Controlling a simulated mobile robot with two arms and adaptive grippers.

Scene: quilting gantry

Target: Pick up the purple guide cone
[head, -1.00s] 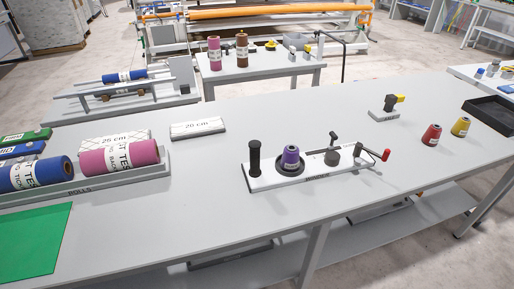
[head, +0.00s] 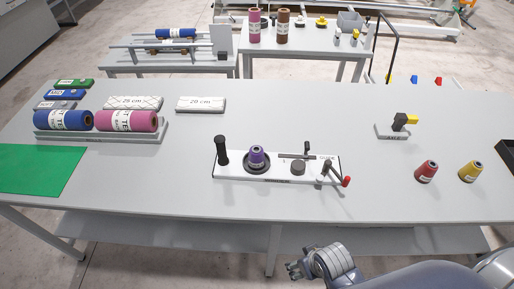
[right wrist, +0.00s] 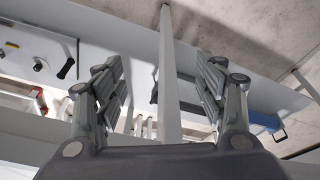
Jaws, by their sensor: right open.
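The purple guide cone (head: 257,155) stands upright in the black round holder of the white winder board (head: 228,172) on the grey table. My right gripper (head: 292,269) is low at the bottom of the head view, in front of the table's near edge and well apart from the cone. In the right wrist view my right gripper (right wrist: 162,88) has its two fingers wide apart with nothing held between them. The cone cannot be made out in that view. My left gripper is not in view.
The board also carries a black post (head: 222,150) left of the cone and a red-tipped crank (head: 346,181) at right. Red (head: 427,171) and yellow (head: 471,171) cones stand farther right. Fabric rolls (head: 126,121) lie at left. The table (head: 200,200) is clear in front of the board.

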